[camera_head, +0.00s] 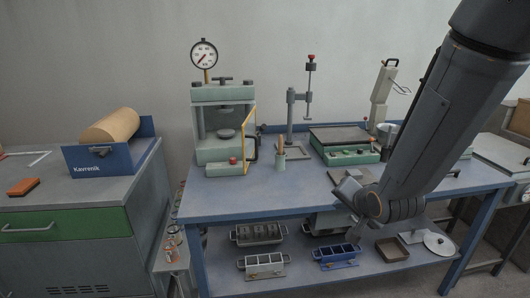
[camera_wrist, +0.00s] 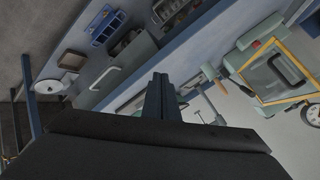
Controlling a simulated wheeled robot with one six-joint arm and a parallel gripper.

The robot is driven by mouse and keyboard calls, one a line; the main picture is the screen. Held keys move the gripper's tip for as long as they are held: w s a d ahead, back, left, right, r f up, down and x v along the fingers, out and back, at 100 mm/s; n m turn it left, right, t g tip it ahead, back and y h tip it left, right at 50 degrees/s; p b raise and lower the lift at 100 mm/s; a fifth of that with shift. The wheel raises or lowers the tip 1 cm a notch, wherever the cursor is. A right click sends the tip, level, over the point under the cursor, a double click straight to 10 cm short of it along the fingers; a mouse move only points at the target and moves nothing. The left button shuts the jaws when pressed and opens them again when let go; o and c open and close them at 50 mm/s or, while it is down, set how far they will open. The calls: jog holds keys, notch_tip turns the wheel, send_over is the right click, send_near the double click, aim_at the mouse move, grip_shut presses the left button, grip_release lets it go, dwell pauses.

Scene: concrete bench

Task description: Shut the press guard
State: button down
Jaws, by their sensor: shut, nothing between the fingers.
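The press (camera_head: 222,120) is a pale green frame with a round platen, at the left end of the blue bench. Its guard (camera_head: 248,138) is a yellow-edged panel with a dark handle (camera_head: 256,149). It stands swung out at the press's right side, so the press front looks open. In the wrist view the press (camera_wrist: 282,78) and the yellow guard edge (camera_wrist: 240,68) appear at the right, turned sideways. My gripper (camera_wrist: 160,80) is shut and empty, apart from the press and guard. In the head view my arm comes down at the right; the fingertips are not clear there.
A dial gauge (camera_head: 204,53) rises above the press. A small stand (camera_head: 292,115) and a green-based plate unit (camera_head: 342,143) stand right of it. A red knob (camera_head: 233,161) is at the press's front. The bench front left is clear. Moulds (camera_head: 258,235) lie on the lower shelf.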

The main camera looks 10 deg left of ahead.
jog(key=w+a+r+m+t+y, duration=0.2)
jog(key=w+a+r+y, duration=0.1)
jog(key=a, duration=0.3)
jog(key=m+t+y+p, duration=0.3)
jog(key=y, duration=0.2)
send_near(256, 137)
jog(key=w+d+f, duration=0.1)
jog(key=w+f, duration=0.3)
jog(key=w, duration=0.1)
jog(key=shift+w+a+p, duration=0.2)
jog(key=shift+a, duration=0.7)
jog(key=shift+w+a+p, duration=0.2)
jog(key=shift+a, duration=0.65)
